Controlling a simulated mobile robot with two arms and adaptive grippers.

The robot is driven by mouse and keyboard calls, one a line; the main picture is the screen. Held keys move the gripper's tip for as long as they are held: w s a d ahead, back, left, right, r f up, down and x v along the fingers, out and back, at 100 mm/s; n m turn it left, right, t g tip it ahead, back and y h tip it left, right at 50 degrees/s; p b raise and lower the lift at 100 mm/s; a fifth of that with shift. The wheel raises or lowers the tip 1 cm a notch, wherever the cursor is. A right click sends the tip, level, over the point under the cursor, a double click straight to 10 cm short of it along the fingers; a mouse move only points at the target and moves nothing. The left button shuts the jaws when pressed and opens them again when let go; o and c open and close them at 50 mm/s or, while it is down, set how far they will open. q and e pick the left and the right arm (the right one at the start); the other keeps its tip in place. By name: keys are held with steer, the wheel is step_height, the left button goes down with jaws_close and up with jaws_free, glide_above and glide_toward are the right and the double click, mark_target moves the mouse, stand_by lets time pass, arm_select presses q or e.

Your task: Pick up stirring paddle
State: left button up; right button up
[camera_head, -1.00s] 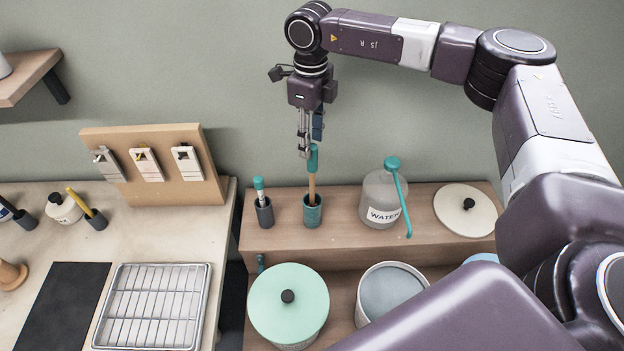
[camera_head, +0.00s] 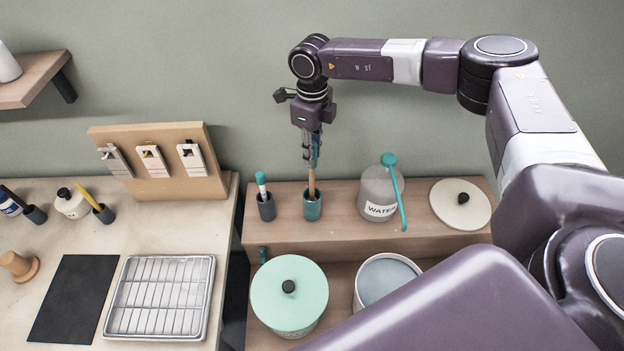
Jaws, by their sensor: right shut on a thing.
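The stirring paddle (camera_head: 312,183) stands upright in a teal cup (camera_head: 312,208) on the raised wooden shelf. Its wooden shaft shows above the cup's rim, and its lower end is hidden inside the cup. My right gripper (camera_head: 311,155) points straight down from above and is shut on the paddle's teal upper handle, which the fingers mostly cover. My left gripper is not in view.
A dark cup (camera_head: 266,208) with a teal-topped tool stands just left. A water jug (camera_head: 378,192) with a teal ladle stands just right, beside a round lid (camera_head: 460,204). A mint-lidded pot (camera_head: 289,310) and an open bucket (camera_head: 385,280) are below in front.

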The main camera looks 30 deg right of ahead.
jaws_close()
steer(key=shift+r, duration=0.45)
step_height(320, 180, up, 19)
steer(key=b, duration=0.6)
